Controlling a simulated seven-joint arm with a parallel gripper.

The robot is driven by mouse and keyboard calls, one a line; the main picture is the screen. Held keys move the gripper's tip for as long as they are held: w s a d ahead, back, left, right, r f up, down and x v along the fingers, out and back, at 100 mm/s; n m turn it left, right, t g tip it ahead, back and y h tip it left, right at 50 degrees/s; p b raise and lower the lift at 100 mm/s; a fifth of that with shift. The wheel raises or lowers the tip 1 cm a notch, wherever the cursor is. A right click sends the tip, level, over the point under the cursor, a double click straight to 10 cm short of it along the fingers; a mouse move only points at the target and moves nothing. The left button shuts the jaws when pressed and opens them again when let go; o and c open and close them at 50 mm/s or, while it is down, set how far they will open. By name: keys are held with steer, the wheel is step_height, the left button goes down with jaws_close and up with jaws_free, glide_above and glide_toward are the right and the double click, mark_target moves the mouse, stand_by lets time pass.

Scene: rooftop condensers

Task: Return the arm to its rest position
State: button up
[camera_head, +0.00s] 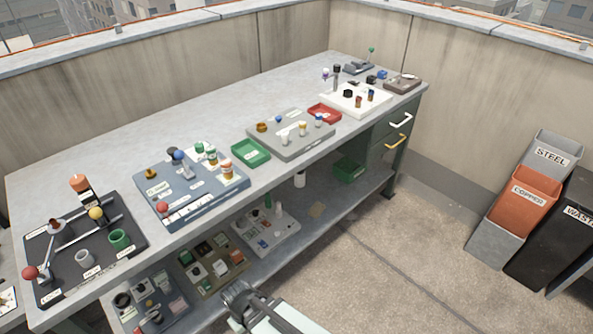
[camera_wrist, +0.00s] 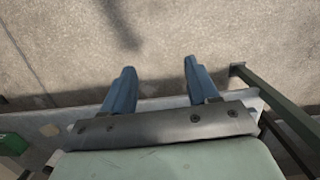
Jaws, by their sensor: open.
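My gripper (camera_wrist: 159,80) shows in the wrist view with its two blue fingers apart and nothing between them. Beyond the fingers is bare concrete floor. In the head view part of my arm (camera_head: 268,312) shows at the bottom edge, in front of the bench's lower shelf. The fingertips cannot be made out in the head view. My gripper holds nothing.
A long grey workbench (camera_head: 215,95) carries several trays, with a lower shelf (camera_head: 335,205) below. Drawers (camera_head: 398,132) close its right end. Bins marked STEEL (camera_head: 550,153), COPPER (camera_head: 527,195) and WASTE (camera_head: 560,235) stand at right. The floor (camera_head: 410,260) between is clear.

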steer(key=s+d+f+m+g, duration=0.2)
steer(key=s+d+f+m, duration=0.1)
steer(key=d, duration=0.7)
steer(key=s+d+f+m+g, duration=0.2)
steer(key=d+f, duration=0.4)
steer(key=d, duration=0.5)
steer(key=s+d+f+m+g+y, duration=0.1)
steer(key=s+d+f+m, duration=0.3)
steer(key=d, duration=0.6)
steer(key=shift+s+d+f+g, duration=0.2)
steer(key=shift+s+f+g, duration=0.2)
steer(key=shift+s, duration=0.1)
